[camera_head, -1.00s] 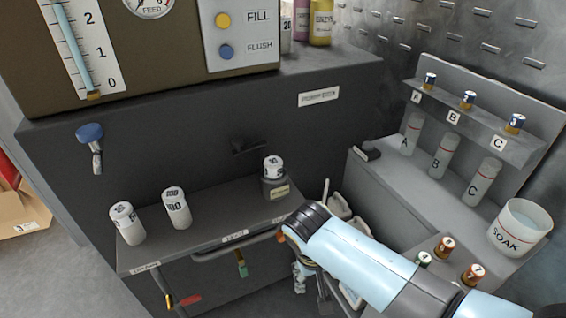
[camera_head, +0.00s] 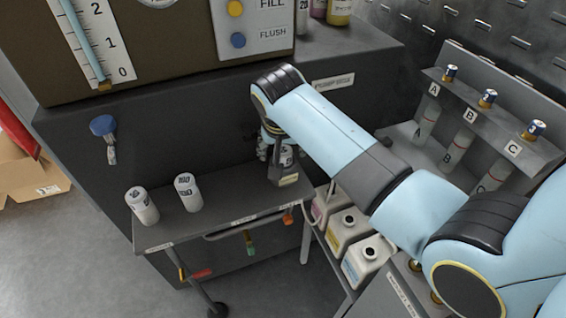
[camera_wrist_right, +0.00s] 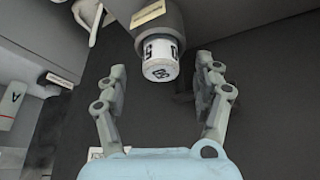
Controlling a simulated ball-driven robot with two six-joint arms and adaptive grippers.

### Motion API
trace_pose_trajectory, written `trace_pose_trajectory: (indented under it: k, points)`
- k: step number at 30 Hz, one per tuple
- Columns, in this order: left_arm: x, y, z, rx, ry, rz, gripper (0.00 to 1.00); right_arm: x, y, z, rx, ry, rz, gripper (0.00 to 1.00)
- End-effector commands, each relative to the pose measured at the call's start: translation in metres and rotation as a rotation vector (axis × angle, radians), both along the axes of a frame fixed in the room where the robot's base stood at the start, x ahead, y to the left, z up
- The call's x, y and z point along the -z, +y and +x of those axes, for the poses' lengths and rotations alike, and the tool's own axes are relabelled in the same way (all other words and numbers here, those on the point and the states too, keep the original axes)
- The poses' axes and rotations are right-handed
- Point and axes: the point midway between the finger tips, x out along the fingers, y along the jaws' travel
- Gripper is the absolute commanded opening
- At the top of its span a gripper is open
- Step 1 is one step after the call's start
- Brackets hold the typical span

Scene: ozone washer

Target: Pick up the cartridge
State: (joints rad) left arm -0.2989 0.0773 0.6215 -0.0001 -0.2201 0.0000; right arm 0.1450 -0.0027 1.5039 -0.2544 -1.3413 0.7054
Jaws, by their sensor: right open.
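A white cartridge with dark markings (camera_wrist_right: 160,62) stands in a dark holder with a tan label (camera_wrist_right: 154,18), shown at the top middle of the right wrist view. In the head view the holder (camera_head: 284,176) is at the right end of the shelf, and the cartridge is partly hidden by my right arm. My right gripper (camera_wrist_right: 161,66) is open, with one finger on each side of the cartridge and gaps between. It hangs over the holder in the head view (camera_head: 272,150). My left gripper is not in view.
Two similar white cylinders (camera_head: 142,206) (camera_head: 187,192) stand at the shelf's left part (camera_head: 235,190). The dark machine wall rises behind, with a blue-handled tap (camera_head: 104,127). White jugs (camera_head: 366,261) stand below right. A rack with A, B, C tubes (camera_head: 458,148) is farther right.

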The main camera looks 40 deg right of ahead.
Motion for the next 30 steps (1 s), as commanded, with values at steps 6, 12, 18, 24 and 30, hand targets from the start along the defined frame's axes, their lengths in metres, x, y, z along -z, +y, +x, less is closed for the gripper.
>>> trace_pose_trajectory:
  k: [6, 12, 18, 24, 30]
  points:
    - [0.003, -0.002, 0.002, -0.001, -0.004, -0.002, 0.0, 0.028, -0.006, 0.008, 0.0, 0.001, 0.0, 0.68]
    - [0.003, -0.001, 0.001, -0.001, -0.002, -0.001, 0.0, 0.03, -0.007, 0.01, 0.0, -0.001, 0.001, 0.68]
    - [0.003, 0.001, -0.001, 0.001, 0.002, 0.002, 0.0, 0.03, -0.006, 0.009, 0.0, -0.001, 0.001, 0.5]
    - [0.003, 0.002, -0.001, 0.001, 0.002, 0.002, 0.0, 0.03, -0.007, 0.009, 0.0, -0.001, 0.001, 0.24]
    - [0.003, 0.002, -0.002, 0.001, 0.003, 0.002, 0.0, 0.03, -0.007, 0.01, 0.0, -0.001, 0.0, 0.06]
